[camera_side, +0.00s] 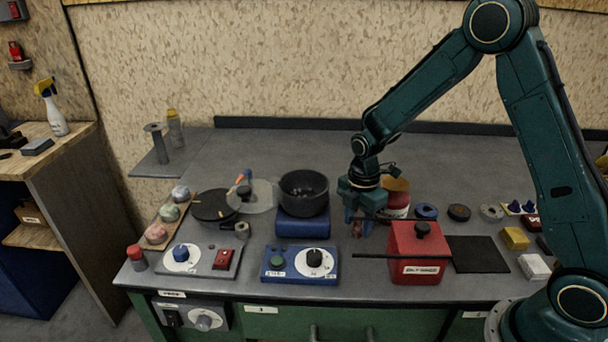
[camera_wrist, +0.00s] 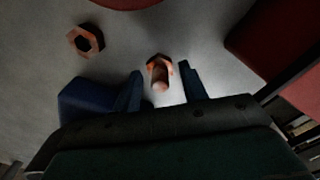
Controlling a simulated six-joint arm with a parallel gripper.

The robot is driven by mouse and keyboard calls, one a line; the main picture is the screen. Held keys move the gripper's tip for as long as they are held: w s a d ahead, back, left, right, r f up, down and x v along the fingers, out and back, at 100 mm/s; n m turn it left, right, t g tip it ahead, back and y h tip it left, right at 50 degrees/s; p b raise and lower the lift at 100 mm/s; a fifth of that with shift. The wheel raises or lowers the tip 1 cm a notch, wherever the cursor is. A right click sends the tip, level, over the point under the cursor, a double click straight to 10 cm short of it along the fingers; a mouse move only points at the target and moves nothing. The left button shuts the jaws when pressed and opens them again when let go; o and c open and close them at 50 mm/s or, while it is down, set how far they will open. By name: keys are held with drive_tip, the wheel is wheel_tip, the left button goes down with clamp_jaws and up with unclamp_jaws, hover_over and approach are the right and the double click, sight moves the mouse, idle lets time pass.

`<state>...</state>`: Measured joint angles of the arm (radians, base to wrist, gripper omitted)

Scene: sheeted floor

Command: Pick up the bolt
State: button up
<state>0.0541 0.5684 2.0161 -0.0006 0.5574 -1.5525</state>
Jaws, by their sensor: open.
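The bolt (camera_wrist: 160,74) is copper-coloured with a hex head and stands out on the grey bench in the wrist view, its shank pointing toward the camera. My gripper (camera_wrist: 162,85) is open, with one blue finger on each side of the bolt and a gap to each. In the side view my gripper (camera_side: 359,225) points down low over the bench, left of the red box. A small reddish piece shows by the fingertips there, too small to make out clearly.
A copper-coloured hex nut (camera_wrist: 86,41) lies up and left of the bolt. The red box (camera_side: 418,252) with a black knob stands close on the right. A black pot (camera_side: 304,192) on a blue base and a blue dial box (camera_side: 300,265) are to the left.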

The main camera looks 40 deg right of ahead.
clamp_jaws()
drive_tip(key=shift+r, duration=0.15)
wheel_tip(320, 180, up, 20)
idle(0.9)
idle(0.4)
